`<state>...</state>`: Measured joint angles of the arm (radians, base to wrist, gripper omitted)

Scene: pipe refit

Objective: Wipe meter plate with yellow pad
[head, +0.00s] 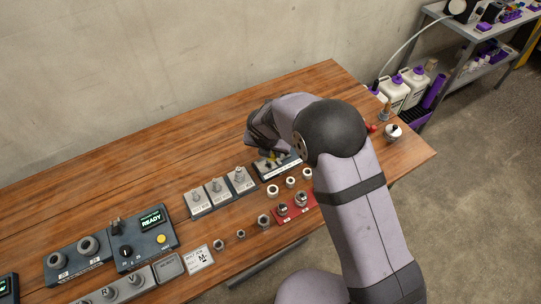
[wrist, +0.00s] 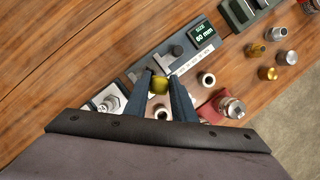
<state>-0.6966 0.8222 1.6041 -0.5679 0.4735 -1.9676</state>
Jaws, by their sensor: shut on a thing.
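My gripper (wrist: 160,78) is shut on the yellow pad (wrist: 159,85), which sits between the two dark fingertips in the wrist view. The meter plate, a grey plate (wrist: 142,70) with a white ruled strip and a display reading "SIZE 80 mm" (wrist: 202,34), lies just beyond the fingertips. The pad is at or over its near edge; I cannot tell whether they touch. In the head view my gripper (head: 268,160) is over the plate (head: 265,174), and my arm hides much of the plate, including its display.
White-topped rings (wrist: 206,79) and a red tray (wrist: 210,108) with metal fittings lie close on the near side. Grey stands with fittings (head: 219,190) are to the left. Brass and silver fittings (wrist: 267,73) stand to the right. Wood behind the plate is clear.

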